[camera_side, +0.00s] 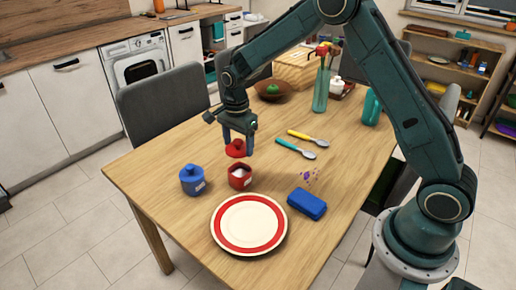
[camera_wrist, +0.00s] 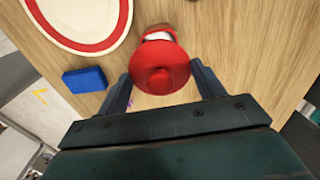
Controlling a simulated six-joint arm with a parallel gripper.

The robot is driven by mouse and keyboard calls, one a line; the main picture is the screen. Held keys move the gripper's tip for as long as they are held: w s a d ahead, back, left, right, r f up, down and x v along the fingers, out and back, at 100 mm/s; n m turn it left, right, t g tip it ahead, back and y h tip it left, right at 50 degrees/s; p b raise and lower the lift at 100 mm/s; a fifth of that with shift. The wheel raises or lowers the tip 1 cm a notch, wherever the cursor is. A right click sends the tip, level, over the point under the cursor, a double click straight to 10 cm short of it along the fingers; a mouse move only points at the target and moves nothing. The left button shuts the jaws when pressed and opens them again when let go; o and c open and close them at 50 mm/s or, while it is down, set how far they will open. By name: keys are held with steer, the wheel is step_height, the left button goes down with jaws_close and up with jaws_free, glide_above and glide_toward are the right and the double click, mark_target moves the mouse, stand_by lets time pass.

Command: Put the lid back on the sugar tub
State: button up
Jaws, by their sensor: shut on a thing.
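The red lid (camera_side: 236,149), with a round knob, is held in my gripper (camera_side: 238,142), which is shut on it. The lid is in the air above the table, just behind and slightly left of the open red sugar tub (camera_side: 240,178). The tub stands upright with white sugar showing inside. In the wrist view the lid (camera_wrist: 160,70) sits between my two fingers and covers most of the tub; a strip of white sugar (camera_wrist: 158,36) shows past its edge. The lid appears apart from the tub.
A blue lidded pot (camera_side: 193,181) stands left of the tub.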

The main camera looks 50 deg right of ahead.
steer(key=shift+f, duration=0.15)
steer(key=shift+f, duration=2.95)
steer(key=shift+f, duration=0.25)
stand_by(0.4)
steer(key=o, duration=1.2)
steer(key=shift+c, duration=0.2)
steer(key=shift+r, duration=0.2)
steer(key=shift+r, duration=3.35)
steer(key=shift+c, duration=0.2)
